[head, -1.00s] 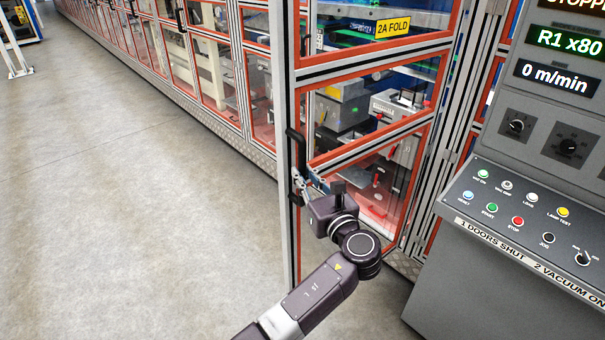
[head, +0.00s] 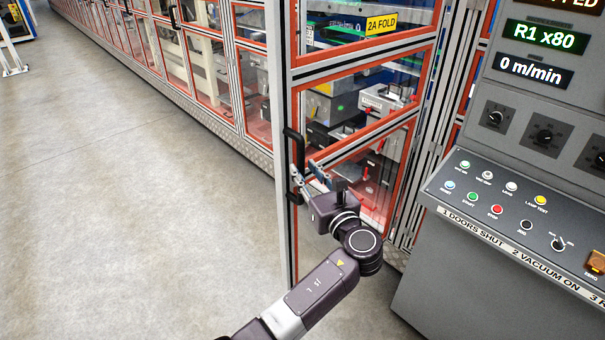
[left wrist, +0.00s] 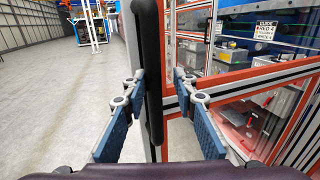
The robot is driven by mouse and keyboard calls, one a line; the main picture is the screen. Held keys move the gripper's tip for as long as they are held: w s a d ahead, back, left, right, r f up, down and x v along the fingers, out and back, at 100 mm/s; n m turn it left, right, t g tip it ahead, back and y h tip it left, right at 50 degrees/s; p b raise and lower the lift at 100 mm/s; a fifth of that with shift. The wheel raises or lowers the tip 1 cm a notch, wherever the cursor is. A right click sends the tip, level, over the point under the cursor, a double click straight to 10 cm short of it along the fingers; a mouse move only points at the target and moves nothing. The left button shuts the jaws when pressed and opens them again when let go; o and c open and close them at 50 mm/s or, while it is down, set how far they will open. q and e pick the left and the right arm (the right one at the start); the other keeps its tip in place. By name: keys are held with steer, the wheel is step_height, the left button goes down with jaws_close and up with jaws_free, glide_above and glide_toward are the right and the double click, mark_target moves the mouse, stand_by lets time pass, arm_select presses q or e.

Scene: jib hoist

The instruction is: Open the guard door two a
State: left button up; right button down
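The guard door (head: 366,63) has clear panels with orange edging and a yellow 2A FOLD label (head: 381,23). It stands ajar, its left edge swung out from the row of guards. Its upright black bar handle (head: 293,148) is on that free edge and also shows in the left wrist view (left wrist: 152,60). My left gripper (head: 307,171) is at the handle's lower part. In the left wrist view its blue-padded fingers (left wrist: 160,82) are spread on both sides of the bar, with a visible gap on the right. My right gripper is in neither view.
A grey control console (head: 500,235) with buttons stands close on the right. A long row of closed guard panels (head: 195,75) runs back to the left. The grey floor (head: 130,200) left of the door is clear.

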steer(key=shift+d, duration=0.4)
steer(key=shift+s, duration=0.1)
